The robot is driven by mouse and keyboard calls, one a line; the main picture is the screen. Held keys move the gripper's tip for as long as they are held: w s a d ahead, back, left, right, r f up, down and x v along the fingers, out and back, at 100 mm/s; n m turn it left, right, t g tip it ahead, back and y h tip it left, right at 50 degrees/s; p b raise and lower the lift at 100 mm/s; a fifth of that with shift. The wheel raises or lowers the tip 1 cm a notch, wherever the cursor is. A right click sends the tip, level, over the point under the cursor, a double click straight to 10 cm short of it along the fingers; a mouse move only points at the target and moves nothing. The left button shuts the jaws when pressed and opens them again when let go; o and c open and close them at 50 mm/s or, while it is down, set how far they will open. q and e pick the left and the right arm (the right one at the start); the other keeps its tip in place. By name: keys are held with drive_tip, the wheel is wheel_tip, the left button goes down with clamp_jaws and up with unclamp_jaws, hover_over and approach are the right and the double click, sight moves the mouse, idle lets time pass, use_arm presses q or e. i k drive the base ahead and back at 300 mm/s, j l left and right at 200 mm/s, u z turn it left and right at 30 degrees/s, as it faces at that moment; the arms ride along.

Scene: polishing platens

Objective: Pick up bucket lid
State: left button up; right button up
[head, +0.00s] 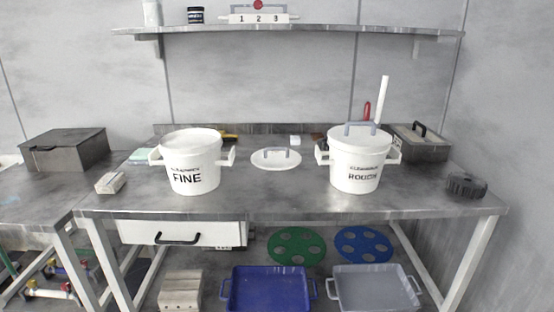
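A white bucket marked FINE (190,172) stands on the metal bench at centre left. Its top looks pale, and I cannot tell whether that is its contents or its inside. A white round lid with a grey handle (276,158) lies flat on the bench between the two buckets, touching neither. A white bucket marked ROUGH (356,172) stands at the right. A white lid with a grey handle (360,131) sits on top of it. Neither of my grippers shows in the head view.
The metal bench (290,192) is clear along its front. A grey box (66,150) and a small block (111,183) stand left. A handled box (420,143) and dark knob (466,185) are right. A shelf (320,31) hangs above. Blue (268,290) and grey (376,288) trays lie below.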

sight(270, 158)
drive_tip(key=k+j+u, duration=0.1)
drive_tip(key=k+j, duration=0.15)
drive_tip(key=j, duration=0.3)
drive_tip(key=i+l+u, duration=0.15)
drive_tip(key=i+u, duration=0.25)
drive_tip(key=i+l+u, duration=0.3)
drive_tip(key=i+u, duration=0.15)
